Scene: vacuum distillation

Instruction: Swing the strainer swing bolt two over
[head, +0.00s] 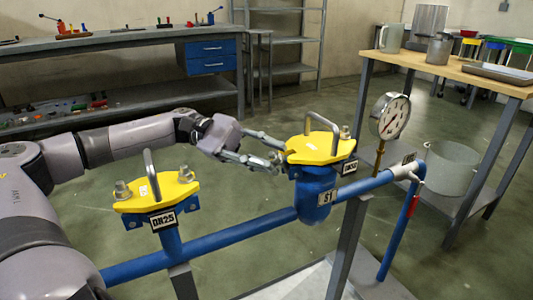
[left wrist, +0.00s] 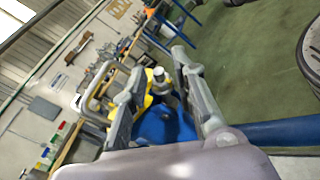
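The strainer marked S1 (head: 313,198) is a blue body under a yellow cover (head: 318,148) with a grey hoop handle. One swing bolt (head: 345,132) stands at the cover's right side. My left gripper (head: 279,153) is at the cover's left edge with its two fingers apart. In the left wrist view, the yellow cover, the blue body (left wrist: 160,125) and a grey bolt top (left wrist: 158,75) show between the spread fingers (left wrist: 155,85). The bolt on the cover's left side is mostly hidden by the fingers in the head view; I cannot tell whether they touch it. My right gripper is not in view.
A second yellow-covered vessel marked DN25 (head: 164,219) stands below my left arm. A pressure gauge (head: 390,116) rises close right of the strainer. Blue pipe (head: 240,234) links both vessels. A wooden-topped table (head: 465,72) stands at right, a workbench (head: 110,41) at back left.

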